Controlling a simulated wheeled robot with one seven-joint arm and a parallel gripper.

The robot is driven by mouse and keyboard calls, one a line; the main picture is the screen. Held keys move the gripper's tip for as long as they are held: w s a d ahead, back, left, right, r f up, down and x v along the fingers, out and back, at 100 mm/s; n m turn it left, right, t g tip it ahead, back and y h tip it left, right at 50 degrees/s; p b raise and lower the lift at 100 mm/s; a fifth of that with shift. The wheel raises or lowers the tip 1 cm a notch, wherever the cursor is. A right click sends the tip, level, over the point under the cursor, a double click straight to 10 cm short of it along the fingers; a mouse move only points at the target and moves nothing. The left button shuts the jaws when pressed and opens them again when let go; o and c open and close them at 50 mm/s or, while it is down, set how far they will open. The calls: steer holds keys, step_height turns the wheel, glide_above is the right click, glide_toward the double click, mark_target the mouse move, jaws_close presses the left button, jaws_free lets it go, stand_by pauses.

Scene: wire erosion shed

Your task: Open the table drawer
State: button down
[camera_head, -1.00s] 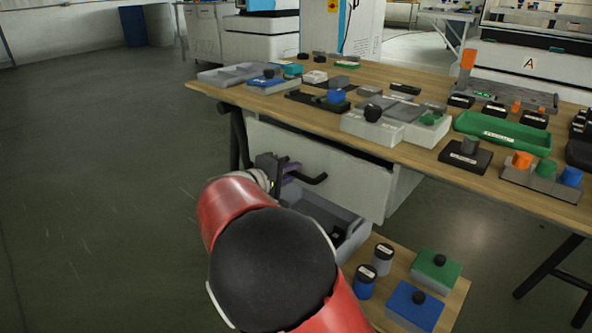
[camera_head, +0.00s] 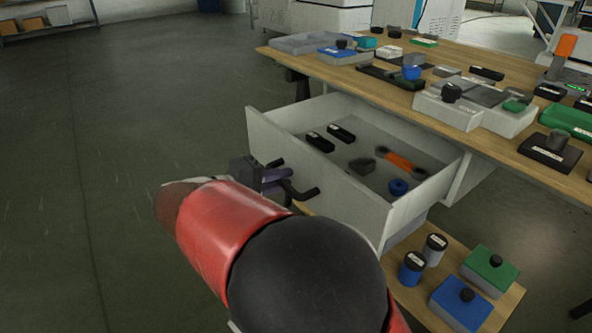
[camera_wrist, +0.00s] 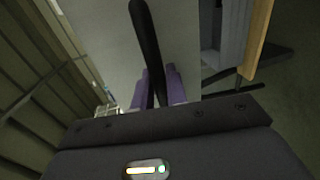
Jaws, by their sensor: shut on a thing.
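The white table drawer (camera_head: 318,184) stands well out from under the wooden table (camera_head: 440,98) in the head view. Inside it lie black blocks, an orange-and-grey tool and a small blue ring. My gripper (camera_head: 278,176) is at the drawer's front, at the black bar handle (camera_head: 300,192). In the wrist view the purple fingers of my gripper (camera_wrist: 156,88) are on both sides of the black handle (camera_wrist: 146,38), shut on it. The white drawer front (camera_wrist: 185,40) fills the middle of that view. My red arm hides part of the drawer front's lower side.
Labelled blocks and trays, among them a green tray (camera_head: 572,122), stand on the tabletop. A low wooden shelf (camera_head: 415,297) below holds cylinders, a blue box (camera_head: 460,303) and a green box (camera_head: 490,270). The floor to the left is clear.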

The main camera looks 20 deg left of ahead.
steer(key=shift+s+a, duration=0.3)
steer(key=shift+s, duration=0.15)
steer(key=c, duration=1.5)
jaws_free()
steer(key=v, duration=0.7)
steer(key=shift+s+a+p, duration=0.25)
steer(key=shift+p, duration=0.1)
